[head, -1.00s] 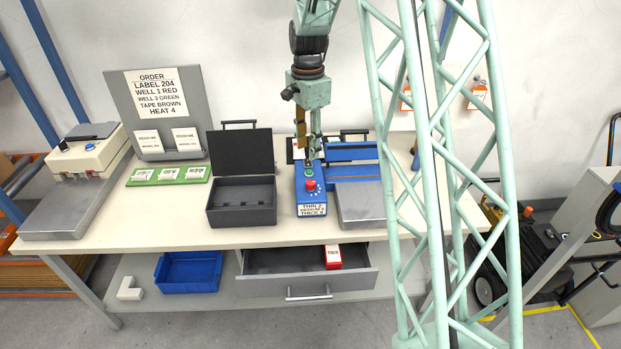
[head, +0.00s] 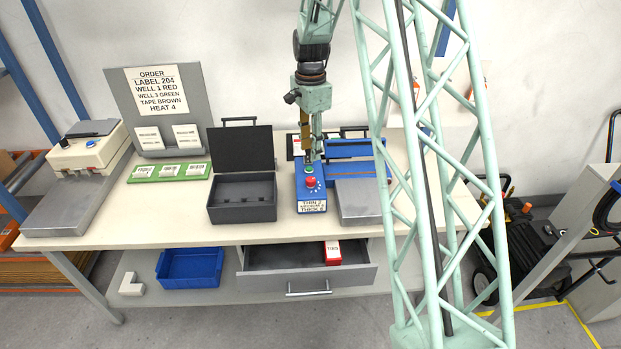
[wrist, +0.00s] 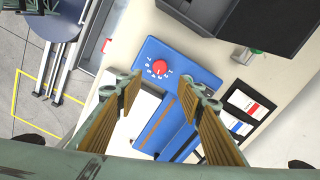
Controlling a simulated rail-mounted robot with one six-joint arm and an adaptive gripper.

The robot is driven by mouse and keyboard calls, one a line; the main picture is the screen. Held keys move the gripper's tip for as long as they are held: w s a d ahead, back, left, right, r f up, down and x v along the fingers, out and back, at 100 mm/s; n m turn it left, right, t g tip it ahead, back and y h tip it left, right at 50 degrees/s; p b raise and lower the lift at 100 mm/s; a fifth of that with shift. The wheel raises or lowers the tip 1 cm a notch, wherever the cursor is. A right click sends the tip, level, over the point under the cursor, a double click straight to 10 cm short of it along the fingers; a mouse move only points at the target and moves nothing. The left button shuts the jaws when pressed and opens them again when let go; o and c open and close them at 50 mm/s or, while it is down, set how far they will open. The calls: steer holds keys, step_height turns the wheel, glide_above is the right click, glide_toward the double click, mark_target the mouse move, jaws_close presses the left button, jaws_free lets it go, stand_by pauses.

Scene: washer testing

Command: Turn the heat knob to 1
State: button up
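The red heat knob (head: 310,182) sits on the front of the blue sealer (head: 301,196) on the bench, behind a label reading thin 2 and thick 6. In the wrist view the knob (wrist: 159,67) has numbers printed around it; its exact setting is too small to read. My gripper (head: 311,158) points down over the blue sealer, behind the knob in the head view. In the wrist view my gripper (wrist: 159,88) is open, its tan-padded fingers wide apart and empty. The knob shows beyond the gap between the fingertips, apart from both.
A dark open case (head: 242,213) stands left of the sealer, and a grey plate (head: 358,203) lies to its right. Below, an open drawer (head: 270,261) holds a red box (head: 333,253). Bare bench lies in front.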

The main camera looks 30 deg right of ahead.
mark_target(310, 179)
steer(key=shift+f, duration=6.65)
steer(key=shift+c, duration=0.6)
steer(key=c, duration=0.7)
